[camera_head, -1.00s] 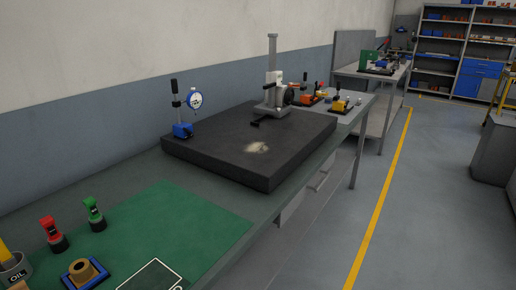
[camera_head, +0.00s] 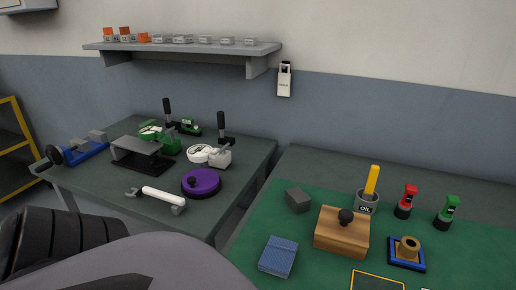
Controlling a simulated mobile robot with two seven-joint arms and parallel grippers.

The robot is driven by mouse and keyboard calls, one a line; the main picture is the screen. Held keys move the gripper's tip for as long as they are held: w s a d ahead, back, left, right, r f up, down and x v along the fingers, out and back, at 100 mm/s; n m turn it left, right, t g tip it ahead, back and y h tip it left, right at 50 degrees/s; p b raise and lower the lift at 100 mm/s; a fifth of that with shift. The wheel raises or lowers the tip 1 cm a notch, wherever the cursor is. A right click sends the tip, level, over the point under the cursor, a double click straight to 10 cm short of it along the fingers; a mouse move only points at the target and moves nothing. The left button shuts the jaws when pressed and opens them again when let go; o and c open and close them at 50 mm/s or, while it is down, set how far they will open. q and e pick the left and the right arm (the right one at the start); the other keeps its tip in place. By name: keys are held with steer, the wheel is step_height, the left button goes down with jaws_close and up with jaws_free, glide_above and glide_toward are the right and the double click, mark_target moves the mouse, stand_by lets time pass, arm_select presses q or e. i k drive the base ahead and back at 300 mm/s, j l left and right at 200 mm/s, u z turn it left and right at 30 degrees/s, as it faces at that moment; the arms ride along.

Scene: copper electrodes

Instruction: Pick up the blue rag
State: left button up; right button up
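The blue rag (camera_head: 278,256) lies flat on the green mat (camera_head: 252,238), near the mat's left front part at the bottom of the head view. It looks like a folded, roughly square blue cloth. Nothing touches it or covers it. What looks like a grey and black part of my own arm fills the bottom left of the view, to the left of the rag. Neither of my grippers shows in the head view.
A wooden block with a black knob (camera_head: 343,231) stands just right of the rag. A small grey block (camera_head: 298,200) and an oil pot (camera_head: 367,203) stand behind. A blue-based brass ring piece (camera_head: 407,252) is further right. The left table (camera_head: 110,199) holds gauges and a purple disc (camera_head: 201,183).

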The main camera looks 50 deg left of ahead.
mark_target(277, 259)
steer(key=u, duration=1.55)
steer(key=k+j, duration=0.05)
steer(key=j, duration=0.05)
